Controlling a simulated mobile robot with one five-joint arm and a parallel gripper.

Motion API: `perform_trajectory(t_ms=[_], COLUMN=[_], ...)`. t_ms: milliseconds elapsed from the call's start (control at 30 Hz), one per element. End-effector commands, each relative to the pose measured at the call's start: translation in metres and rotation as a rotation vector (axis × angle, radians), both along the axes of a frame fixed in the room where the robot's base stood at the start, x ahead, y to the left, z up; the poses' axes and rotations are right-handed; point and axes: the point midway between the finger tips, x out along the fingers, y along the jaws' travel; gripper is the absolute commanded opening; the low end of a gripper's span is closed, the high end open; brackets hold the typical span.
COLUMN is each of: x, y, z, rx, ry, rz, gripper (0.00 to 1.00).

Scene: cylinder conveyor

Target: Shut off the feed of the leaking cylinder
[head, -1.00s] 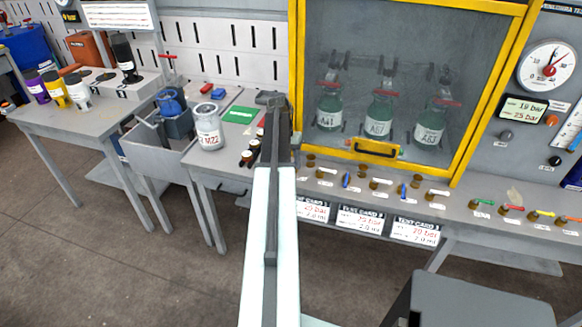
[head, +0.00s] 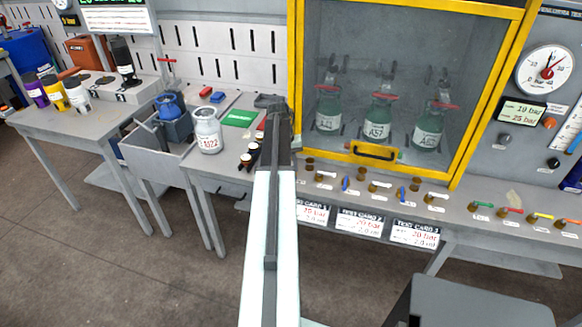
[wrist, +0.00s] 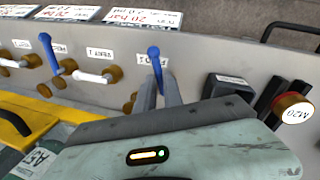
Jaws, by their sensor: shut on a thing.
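In the wrist view my gripper (wrist: 160,98) is shut on a blue valve lever (wrist: 154,58), whose label appears to read FEED 1. In the head view more blue levers (head: 346,183) (head: 402,192) stand along the bench front. Three green cylinders with red tops, left (head: 328,108), middle (head: 379,117) and right (head: 430,127), stand behind the yellow-framed window. I cannot tell which leaks.
A pressure gauge (head: 545,68) and display (head: 521,111) are on the right wall. A grey box (head: 480,300) stands front right. Floor at left is clear.

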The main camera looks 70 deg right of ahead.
Motion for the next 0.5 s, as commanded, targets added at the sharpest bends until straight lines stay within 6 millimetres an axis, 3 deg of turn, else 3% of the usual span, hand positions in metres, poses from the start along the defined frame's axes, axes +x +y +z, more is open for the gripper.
perform_trajectory(t_ms=[500], x=[-0.0108], y=[-0.004], z=[0.0002], rx=[-0.003], ry=[-0.001], rz=[0.489], gripper=[0.0])
